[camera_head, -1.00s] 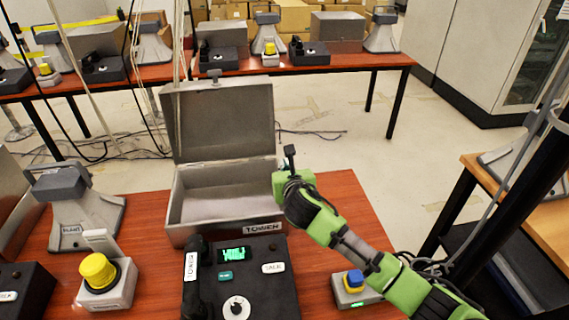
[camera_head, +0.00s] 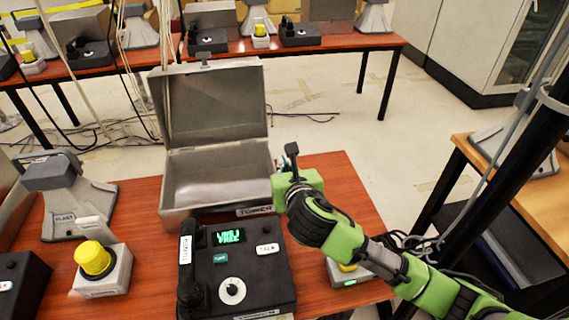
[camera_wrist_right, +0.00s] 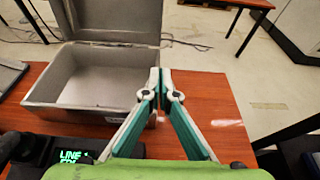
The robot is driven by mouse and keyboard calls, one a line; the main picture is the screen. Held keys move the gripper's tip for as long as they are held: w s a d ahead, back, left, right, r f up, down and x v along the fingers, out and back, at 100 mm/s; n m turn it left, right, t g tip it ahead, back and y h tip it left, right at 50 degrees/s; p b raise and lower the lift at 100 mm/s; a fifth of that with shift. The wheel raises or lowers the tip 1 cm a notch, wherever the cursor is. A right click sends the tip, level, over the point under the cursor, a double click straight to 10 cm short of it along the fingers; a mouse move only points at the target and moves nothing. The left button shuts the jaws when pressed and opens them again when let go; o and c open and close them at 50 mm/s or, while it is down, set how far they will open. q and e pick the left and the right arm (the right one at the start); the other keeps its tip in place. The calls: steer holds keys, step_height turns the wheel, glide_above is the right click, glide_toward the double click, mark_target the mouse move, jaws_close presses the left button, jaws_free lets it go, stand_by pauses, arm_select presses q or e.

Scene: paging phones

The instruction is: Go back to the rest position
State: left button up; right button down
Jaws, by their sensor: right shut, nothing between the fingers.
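My right arm comes in from the lower right in the head view. Its gripper (camera_head: 283,163) is near the front right corner of the open grey metal box (camera_head: 215,208) labelled TOWER, above the table. In the right wrist view the right gripper's fingers (camera_wrist_right: 160,78) meet at the tips, shut with nothing between them, beside the same box (camera_wrist_right: 95,115). The box's lid stands up and its inside looks empty. My left gripper is not in view.
A black paging phone (camera_head: 262,293) with a lit green display and a handset on its left sits in front of the box. A yellow button (camera_head: 94,259) and a grey horn speaker (camera_head: 70,205) stand left. A second table (camera_head: 330,50) holds more phones behind.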

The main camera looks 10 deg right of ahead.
steer(key=s+d+f+m+g, duration=0.35)
steer(key=s+f+m, duration=0.25)
steer(key=s+m, duration=0.55)
steer(key=s+d+f+m+g, duration=0.35)
steer(key=s+f+m, duration=0.35)
steer(key=s+m, duration=0.45)
steer(key=s+d+f+m+g, duration=0.2)
steer(key=s+f+m+g, duration=0.3)
steer(key=s+m, duration=0.65)
step_height(320, 180, down, 28)
steer(key=s, duration=0.3)
steer(key=s+d+f+g, duration=0.1)
steer(key=s+d+f, duration=0.2)
steer(key=s+f, duration=1.2)
steer(key=shift+s+f+n, duration=0.2)
steer(key=shift+s+n, duration=0.25)
steer(key=shift+s, duration=0.3)
